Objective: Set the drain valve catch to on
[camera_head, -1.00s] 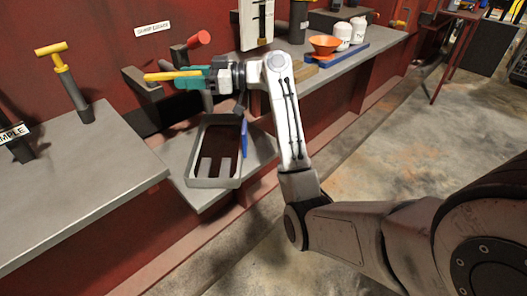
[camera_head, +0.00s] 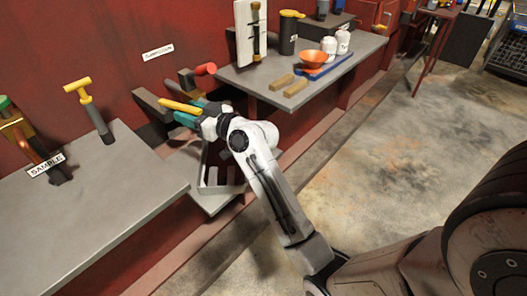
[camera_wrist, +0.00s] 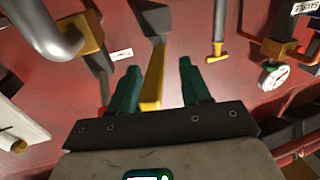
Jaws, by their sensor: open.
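A yellow-ended lever (camera_head: 180,106) on a dark arm sticks out from the red wall, below a small white label too blurred to read. I take it for the drain valve catch. My gripper (camera_head: 190,111) has teal fingers and is open at this lever. In the wrist view the lever's yellow end (camera_wrist: 152,82) lies between the two fingers of my gripper (camera_wrist: 159,68), nearer the left one. I cannot tell whether either finger touches it. A red-ended handle (camera_head: 205,69) stands just behind my gripper.
A grey tray (camera_head: 210,187) sits below my gripper, partly hidden by my arm. A yellow T-handle (camera_head: 78,84) and a "SAMPLE" label (camera_head: 46,165) are at the left shelf.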

